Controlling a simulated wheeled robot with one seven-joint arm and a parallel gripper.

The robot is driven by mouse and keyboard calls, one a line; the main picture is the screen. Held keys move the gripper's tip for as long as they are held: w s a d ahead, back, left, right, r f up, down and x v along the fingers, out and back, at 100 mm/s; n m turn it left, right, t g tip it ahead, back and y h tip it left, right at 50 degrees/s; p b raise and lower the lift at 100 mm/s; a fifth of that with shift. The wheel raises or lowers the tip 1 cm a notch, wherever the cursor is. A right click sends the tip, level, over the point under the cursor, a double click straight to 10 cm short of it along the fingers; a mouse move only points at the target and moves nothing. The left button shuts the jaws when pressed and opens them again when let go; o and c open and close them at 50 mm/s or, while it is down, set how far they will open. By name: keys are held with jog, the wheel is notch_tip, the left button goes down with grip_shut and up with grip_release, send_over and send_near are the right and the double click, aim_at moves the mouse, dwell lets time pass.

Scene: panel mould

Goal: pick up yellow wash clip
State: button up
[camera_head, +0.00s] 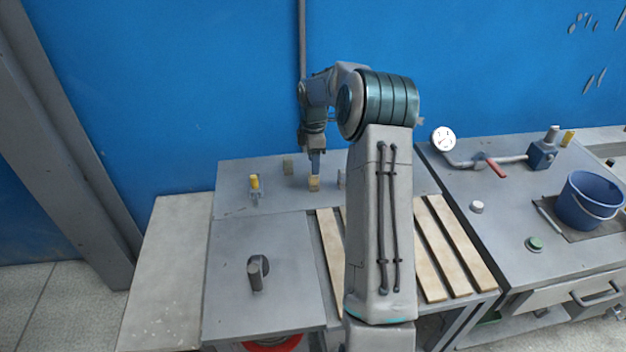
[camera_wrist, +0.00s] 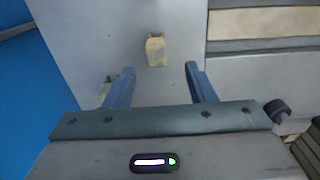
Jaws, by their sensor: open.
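My gripper (camera_head: 316,170) is open and points down over the back of the grey bench. In the wrist view its two blue-grey fingers (camera_wrist: 160,70) stand apart with nothing held between them. A similar piece (camera_wrist: 155,51) shows ahead of the finger gap in the wrist view. A brighter yellow piece with a grey metal base (camera_head: 254,184) stands to the left. I cannot tell for sure which one is the wash clip.
A small grey piece (camera_head: 341,179) is partly hidden by my arm. Wooden slats (camera_head: 440,245) lie nearer. A blue bucket (camera_head: 590,203) stands on the right bench.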

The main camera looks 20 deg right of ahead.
aim_at(314, 180)
jog(key=shift+w+d+f+p, duration=0.15)
jog(key=shift+f+p, duration=0.3)
jog(key=shift+f, duration=1.7)
jog(key=shift+w+a+f+p, duration=0.15)
jog(key=shift+f+p, duration=0.3)
jog(key=shift+f, duration=1.65)
jog(key=shift+d, duration=0.15)
jog(key=c, duration=1.1)
